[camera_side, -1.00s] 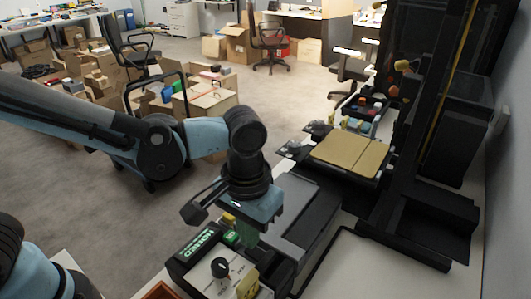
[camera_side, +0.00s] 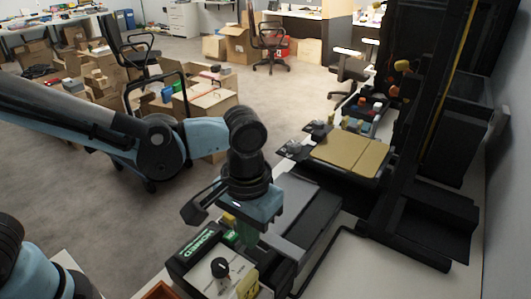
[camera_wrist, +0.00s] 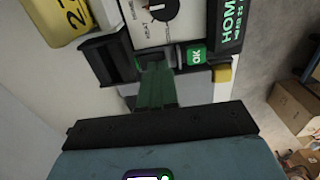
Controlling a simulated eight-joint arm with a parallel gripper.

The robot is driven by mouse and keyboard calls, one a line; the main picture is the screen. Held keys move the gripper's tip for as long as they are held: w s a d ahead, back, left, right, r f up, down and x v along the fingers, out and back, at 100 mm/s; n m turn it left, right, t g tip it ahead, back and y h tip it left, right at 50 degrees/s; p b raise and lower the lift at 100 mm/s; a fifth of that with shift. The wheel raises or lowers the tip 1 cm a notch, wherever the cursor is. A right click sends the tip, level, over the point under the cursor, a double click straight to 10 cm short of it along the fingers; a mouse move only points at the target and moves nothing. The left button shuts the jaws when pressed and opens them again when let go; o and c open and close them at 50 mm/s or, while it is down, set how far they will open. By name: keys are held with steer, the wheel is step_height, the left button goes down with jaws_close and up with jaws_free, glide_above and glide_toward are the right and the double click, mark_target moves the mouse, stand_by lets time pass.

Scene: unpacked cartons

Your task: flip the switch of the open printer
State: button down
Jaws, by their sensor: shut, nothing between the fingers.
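The open printer (camera_side: 385,204) has a dark frame and a tan bed (camera_side: 350,152) in the side view. In front of it is a control box with a white panel (camera_side: 207,281), a black knob (camera_side: 220,267), a green OK button (camera_side: 231,237) and a dark HOMED display (camera_side: 197,247). The wrist view shows the knob (camera_wrist: 165,9), the OK button (camera_wrist: 196,55) and the display (camera_wrist: 230,28). My gripper (camera_wrist: 156,66) is shut and empty, its green fingers pointing at a dark part of the box beside the OK button. The fingers hide whatever lies under their tips; I cannot make out the switch.
A yellow tag (camera_wrist: 62,18) stands at the box's edge; it also shows in the side view (camera_side: 246,286). A small yellow block (camera_wrist: 222,73) lies beside the OK button. Black rails (camera_side: 310,225) run behind the box. Cartons (camera_side: 205,102) and chairs stand on the floor beyond.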

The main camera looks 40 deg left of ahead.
steer(key=shift+f, duration=0.9)
stand_by(0.5)
steer(key=shift+r, duration=3.55)
steer(key=a+t, duration=0.7)
steer(key=a, duration=1.3)
steer(key=shift+a, duration=0.2)
